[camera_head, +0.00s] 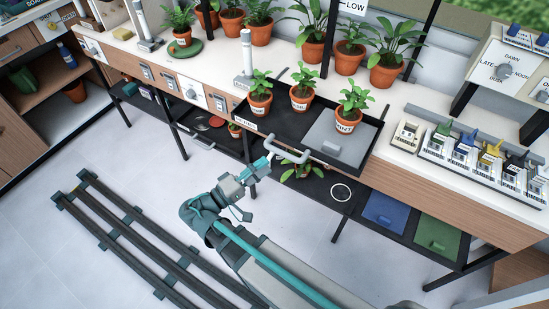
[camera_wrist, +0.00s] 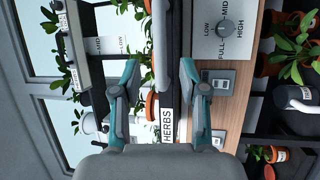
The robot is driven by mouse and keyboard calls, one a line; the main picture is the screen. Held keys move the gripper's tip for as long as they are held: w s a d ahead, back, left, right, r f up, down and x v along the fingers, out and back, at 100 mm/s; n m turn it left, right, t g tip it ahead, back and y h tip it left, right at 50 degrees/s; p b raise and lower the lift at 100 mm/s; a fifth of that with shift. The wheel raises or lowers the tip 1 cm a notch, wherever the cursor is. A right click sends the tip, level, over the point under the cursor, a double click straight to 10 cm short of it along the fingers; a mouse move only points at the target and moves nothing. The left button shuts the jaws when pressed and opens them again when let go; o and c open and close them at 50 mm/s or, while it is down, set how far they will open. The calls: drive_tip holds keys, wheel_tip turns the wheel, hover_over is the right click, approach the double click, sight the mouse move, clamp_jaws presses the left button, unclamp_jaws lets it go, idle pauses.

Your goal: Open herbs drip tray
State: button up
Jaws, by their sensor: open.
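The herbs drip tray (camera_head: 292,133) is a dark, shallow tray at the counter's front edge, with a HERBS label at its front left corner. The label (camera_wrist: 167,124) also shows between my fingers in the wrist view. A pale grey bar handle (camera_head: 288,155) is on the tray's front. My gripper (camera_head: 264,165) is open, just in front of the handle's left part. In the wrist view its teal fingers (camera_wrist: 160,72) are apart, with a pale upright bar between them. Contact cannot be told.
A lower dark shelf (camera_head: 315,188) with a leafy plant lies below the tray. Blue (camera_head: 385,211) and green (camera_head: 438,236) panels are to the right. Several potted plants line the counter's back. Dark floor rails (camera_head: 150,235) lie at left; the nearby floor is clear.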

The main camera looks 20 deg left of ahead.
drive_tip(key=shift+v, duration=2.15)
drive_tip(key=d+f+n+g+y, duration=0.3)
drive_tip(key=f+n+g+y, duration=0.15)
drive_tip(key=f, duration=0.95)
drive_tip(key=s+d+f+m+g+p, duration=0.1)
drive_tip(key=d+f+m+g, duration=0.1)
drive_tip(key=d+f+g, duration=0.8)
drive_tip(key=s+d+f+m+g+y+p, duration=0.1)
drive_tip(key=s+d+f+m+g+y, duration=0.3)
drive_tip(key=d, duration=0.7)
drive_tip(key=s+d+f+m+g+y+p, duration=0.1)
drive_tip(key=s+d+f+m+g+y, duration=0.3)
drive_tip(key=s+d+f+m, duration=0.4)
drive_tip(key=s+d+f, duration=0.1)
drive_tip(key=s+d, duration=0.3)
drive_tip(key=s, duration=0.1)
drive_tip(key=shift+s+d+p, duration=0.25)
drive_tip(key=shift+d+p, duration=0.05)
drive_tip(key=shift+p, duration=0.05)
